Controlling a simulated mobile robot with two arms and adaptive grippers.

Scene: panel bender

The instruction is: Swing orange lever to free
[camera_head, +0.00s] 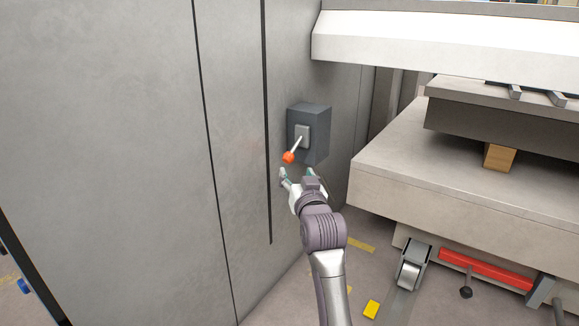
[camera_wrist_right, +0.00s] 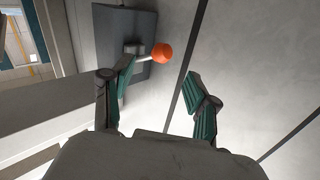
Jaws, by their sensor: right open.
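The lever is a thin light rod with an orange knob (camera_head: 288,157) at its end. It sticks out of a dark grey box (camera_head: 316,121) on the grey cabinet wall and slants down to the left in the head view. My right gripper (camera_head: 297,172) is open just below the knob. In the right wrist view the orange knob (camera_wrist_right: 162,53) stands ahead of the open fingers (camera_wrist_right: 160,85), nearer the left finger in that picture, with no visible contact. The rod runs left from the knob to the box (camera_wrist_right: 122,40). My left gripper is not in view.
The grey cabinet wall (camera_head: 130,150) fills the left side. A large machine table (camera_head: 430,170) juts out to the right of the box, with a wooden block (camera_head: 499,157) and a red bar (camera_head: 485,268) beside and below. Floor shows between wall and machine.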

